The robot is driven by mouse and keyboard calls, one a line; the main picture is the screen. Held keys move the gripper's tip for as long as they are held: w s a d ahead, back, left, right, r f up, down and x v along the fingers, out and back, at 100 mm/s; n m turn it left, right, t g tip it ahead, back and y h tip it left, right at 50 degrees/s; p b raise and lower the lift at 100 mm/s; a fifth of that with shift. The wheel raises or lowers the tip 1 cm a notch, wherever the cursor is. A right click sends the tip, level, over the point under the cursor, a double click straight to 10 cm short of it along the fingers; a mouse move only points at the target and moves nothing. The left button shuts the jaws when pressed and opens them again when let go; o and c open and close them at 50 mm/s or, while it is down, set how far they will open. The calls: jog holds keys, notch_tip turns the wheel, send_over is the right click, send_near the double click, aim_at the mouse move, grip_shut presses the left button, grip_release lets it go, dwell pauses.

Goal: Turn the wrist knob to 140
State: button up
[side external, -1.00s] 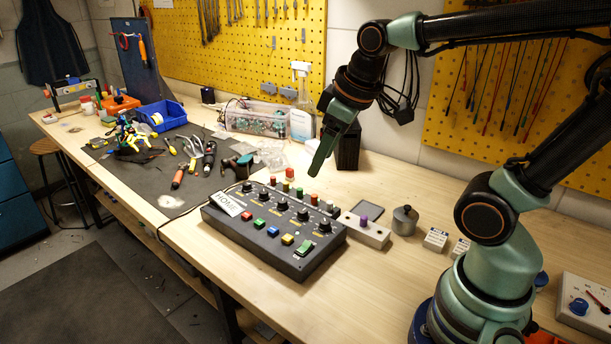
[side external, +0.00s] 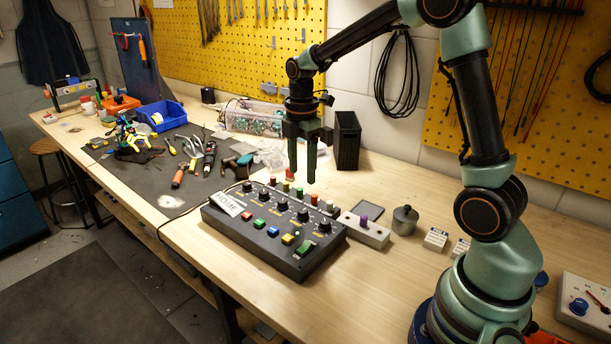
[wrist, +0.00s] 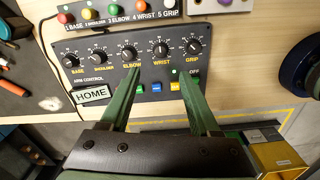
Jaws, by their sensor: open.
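The black control box (side external: 283,262) lies on the bench with a row of dark knobs. The wrist knob (side external: 303,214) is fourth along that row. In the wrist view the wrist knob (wrist: 160,49) sits above the printed word WRIST, between the elbow knob (wrist: 130,53) and the grip knob (wrist: 192,45). Its pointer is too small to read exactly. My gripper (side external: 302,178) points down above the box, apart from the knobs, with nothing between its fingers. In the wrist view my gripper (wrist: 158,76) has its green fingers spread, one tip on each side below the wrist knob.
Coloured buttons (side external: 272,231) line the box's front, and a HOME card (side external: 229,204) lies at its left end. Coloured caps (side external: 299,193) stand along its back edge. A small box with a purple knob (side external: 365,221) and a grey canister (side external: 405,220) stand to the right.

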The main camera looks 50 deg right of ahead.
aim_at(302, 210)
notch_tip(302, 210, down, 11)
dwell(0.4)
grip_shut()
